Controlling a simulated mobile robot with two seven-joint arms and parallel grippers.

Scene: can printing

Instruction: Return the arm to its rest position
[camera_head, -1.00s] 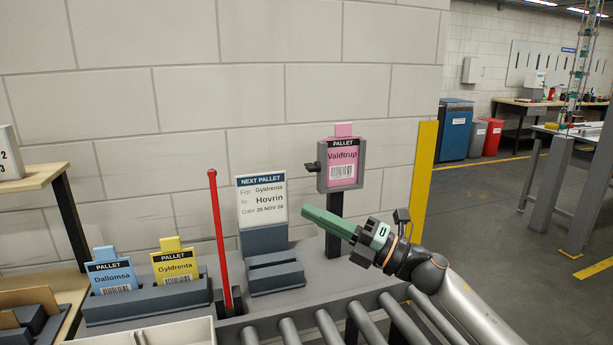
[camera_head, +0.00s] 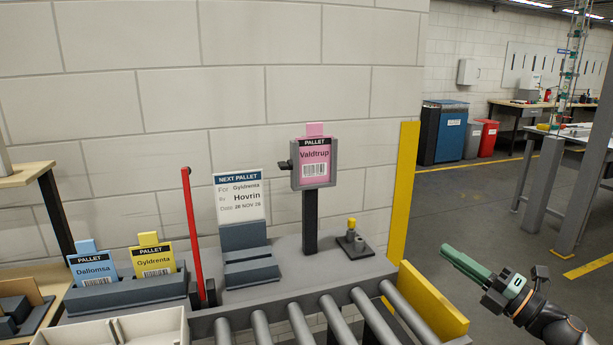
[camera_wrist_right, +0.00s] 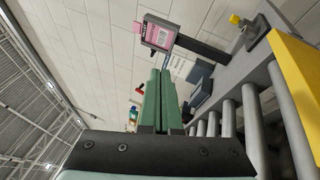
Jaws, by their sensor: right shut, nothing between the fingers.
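My right gripper (camera_head: 466,262) is in the head view at the right, over the floor and clear of the conveyor. Its green fingers point up and to the left, shut with nothing between them. In the right wrist view the two fingers (camera_wrist_right: 158,98) lie side by side, touching nothing. The right forearm comes in from the lower right corner. My left gripper is not in view.
A yellow conveyor end plate (camera_head: 432,298) and a yellow post (camera_head: 403,190) stand left of the gripper. The pink Valdtrup card (camera_head: 314,165) is in a grey holder. Blue Dallomsa (camera_head: 93,268) and yellow Gyldrenta (camera_head: 155,260) cards stand in a rack. Open floor lies around the gripper.

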